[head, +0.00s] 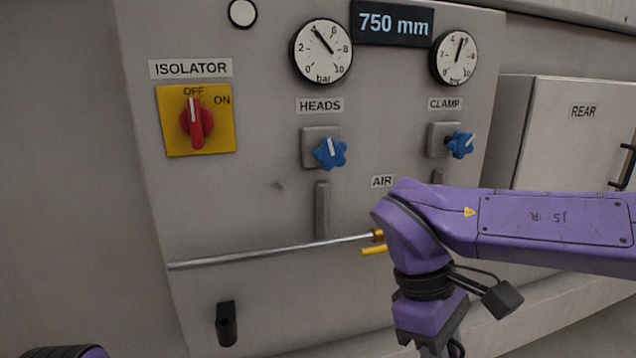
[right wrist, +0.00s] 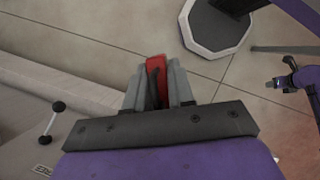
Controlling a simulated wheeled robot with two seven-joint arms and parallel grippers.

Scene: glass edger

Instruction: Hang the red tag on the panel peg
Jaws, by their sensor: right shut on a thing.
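The red tag (right wrist: 154,66) shows in the right wrist view as a narrow red piece between the fingers of my right gripper (right wrist: 158,88). The gripper is shut on it, and the fingers hide part of it. In the head view my right arm reaches in front of the panel (head: 270,200) from the right; its fingers and the tag are out of sight below. A small black fitting (head: 227,323) sticks out low on the panel; I cannot tell for sure if it is the peg. My left gripper is not in view.
A red isolator knob (head: 196,122) on a yellow plate points to OFF. Blue HEADS (head: 330,153) and CLAMP (head: 461,144) knobs stick out. A thin metal pipe (head: 270,251) crosses the panel to a brass fitting beside my right arm. Space around the black fitting is clear.

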